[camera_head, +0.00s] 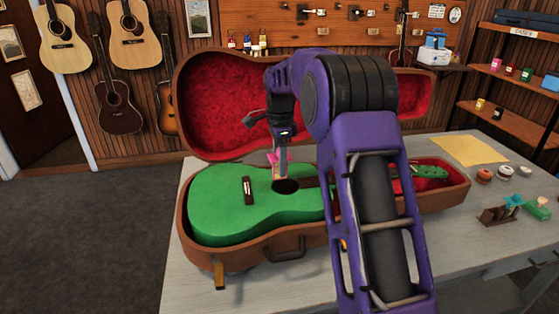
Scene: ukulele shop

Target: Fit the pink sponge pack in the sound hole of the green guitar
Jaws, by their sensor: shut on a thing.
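The green guitar (222,206) lies face up in an open brown case (262,252) with red lining. Its dark sound hole (286,186) faces up, with the bridge (248,190) to its left. My gripper (281,162) points down just above the sound hole and is shut on the pink sponge pack (272,158). Only small bits of pink show around the fingers. The pack looks above the hole, but the exact gap is hard to tell. My arm hides part of the guitar's neck.
The case's raised lid (222,107) stands behind the guitar. On the table (462,235) to the right are a yellow cloth (470,150), several small round tins (484,175) and a dark stand (497,215). The table's front right is clear.

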